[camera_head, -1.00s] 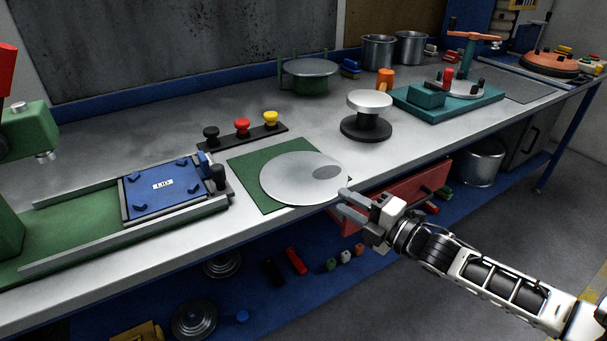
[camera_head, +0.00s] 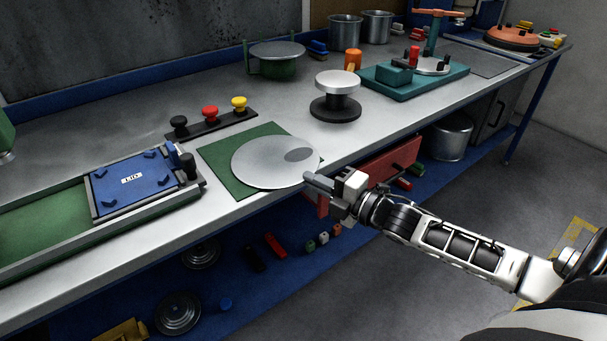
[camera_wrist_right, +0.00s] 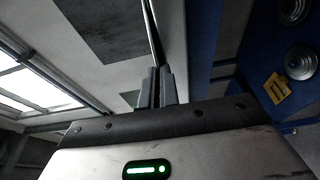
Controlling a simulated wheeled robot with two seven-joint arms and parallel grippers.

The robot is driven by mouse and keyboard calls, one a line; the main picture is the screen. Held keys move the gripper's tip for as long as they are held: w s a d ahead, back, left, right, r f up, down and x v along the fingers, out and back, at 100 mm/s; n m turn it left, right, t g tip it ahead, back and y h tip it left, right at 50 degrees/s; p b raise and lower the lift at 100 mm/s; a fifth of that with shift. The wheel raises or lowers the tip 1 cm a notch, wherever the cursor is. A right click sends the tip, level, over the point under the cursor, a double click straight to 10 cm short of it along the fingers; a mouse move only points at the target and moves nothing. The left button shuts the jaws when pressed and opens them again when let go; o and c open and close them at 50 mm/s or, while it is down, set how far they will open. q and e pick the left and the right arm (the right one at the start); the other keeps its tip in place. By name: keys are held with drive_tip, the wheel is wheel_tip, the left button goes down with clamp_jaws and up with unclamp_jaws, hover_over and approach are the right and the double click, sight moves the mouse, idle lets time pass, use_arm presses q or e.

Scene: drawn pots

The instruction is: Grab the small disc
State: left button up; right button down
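The thin grey disc (camera_head: 260,165), with a darker oval patch on its right side, lies over a green mat (camera_head: 215,172) at the table's front edge. In the right wrist view the disc (camera_wrist_right: 151,30) shows edge-on as a thin line running down between the fingers. My right gripper (camera_head: 314,181) is at the disc's right front rim. Its fingers, also in the right wrist view (camera_wrist_right: 161,85), are close together with the rim between them. My left gripper is out of view.
A pedestal with a white round top (camera_head: 338,82) stands behind the disc. A red bracket (camera_head: 375,172) is below the table edge near my arm.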

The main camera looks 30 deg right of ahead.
wheel_tip(320, 180, up, 3)
drive_tip(key=shift+r, duration=0.1)
use_arm(q)
drive_tip(key=p, duration=0.1)
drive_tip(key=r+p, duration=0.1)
drive_tip(key=p, duration=0.1)
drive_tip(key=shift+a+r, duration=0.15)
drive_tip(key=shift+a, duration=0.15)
use_arm(e)
drive_tip(key=s+d+r, duration=0.5)
drive_tip(key=s+r, duration=0.4)
drive_tip(key=s, duration=0.4)
drive_tip(key=shift+r, duration=0.35)
